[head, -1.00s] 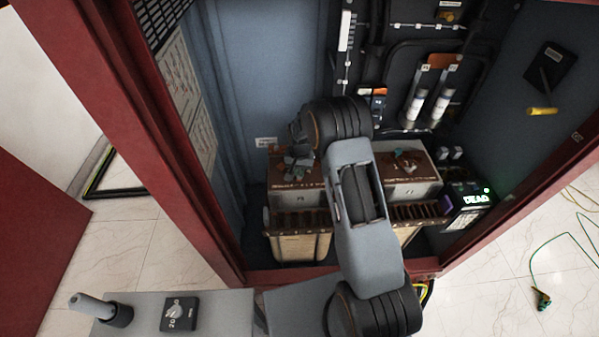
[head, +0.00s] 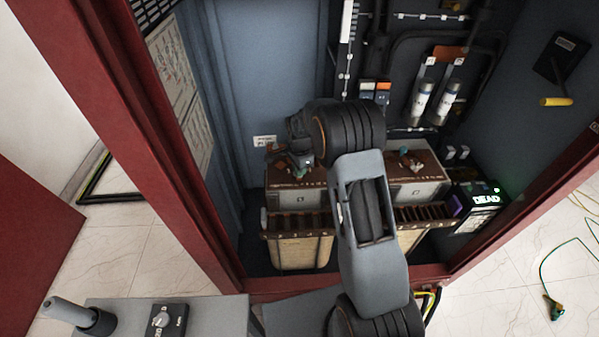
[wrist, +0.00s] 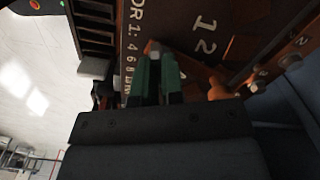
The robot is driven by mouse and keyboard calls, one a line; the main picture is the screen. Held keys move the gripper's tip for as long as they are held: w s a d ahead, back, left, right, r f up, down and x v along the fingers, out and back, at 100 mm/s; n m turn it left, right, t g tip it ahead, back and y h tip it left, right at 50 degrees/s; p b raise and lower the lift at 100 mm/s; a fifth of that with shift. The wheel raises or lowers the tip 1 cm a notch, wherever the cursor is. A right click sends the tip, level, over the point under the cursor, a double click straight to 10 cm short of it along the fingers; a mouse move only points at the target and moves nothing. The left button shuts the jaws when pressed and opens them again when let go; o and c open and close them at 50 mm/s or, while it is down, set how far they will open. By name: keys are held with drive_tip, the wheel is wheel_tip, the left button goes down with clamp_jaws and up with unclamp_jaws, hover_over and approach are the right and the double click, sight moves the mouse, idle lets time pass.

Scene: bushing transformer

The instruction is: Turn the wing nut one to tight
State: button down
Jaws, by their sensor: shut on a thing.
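The transformer (head: 296,198) sits low in the cabinet, with a brown top and a light front. My gripper (head: 298,172) is over the left part of its top. In the wrist view, the green fingers of my gripper (wrist: 157,68) are closed together beside white lettering on the brown plate (wrist: 190,45). A small copper-coloured piece (wrist: 152,47) shows at their tips, and I take it to be wing nut one. The fingers hide most of it, so its angle cannot be told. Another copper-coloured fitting (wrist: 218,88) stands to the right, apart from the fingers.
A second brown-topped unit (head: 415,188) with a reddish fitting is to the right. A lit box reading DEAD (head: 480,205) stands beyond it. White cylinders (head: 432,103) hang on the back wall. The red cabinet frame (head: 180,170) borders the opening. My arm crosses the middle.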

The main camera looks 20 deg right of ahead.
drive_tip(key=m, duration=0.1)
drive_tip(key=m+b, duration=0.1)
drive_tip(key=m, duration=0.2)
drive_tip(key=shift+s+f+m, duration=0.2)
drive_tip(key=shift+f+m, duration=0.1)
drive_tip(key=shift+m, duration=0.1)
drive_tip(key=shift+b, duration=0.3)
drive_tip(key=c, duration=1.2)
unclamp_jaws()
drive_tip(key=shift+c, duration=0.2)
drive_tip(key=shift+w+r, duration=0.1)
drive_tip(key=shift+r, duration=0.1)
drive_tip(key=shift+w+r, duration=0.1)
drive_tip(key=shift+r, duration=0.1)
wheel_tip(320, 180, up, 13)
drive_tip(key=shift+b, duration=0.35)
drive_tip(key=shift+r, duration=0.1)
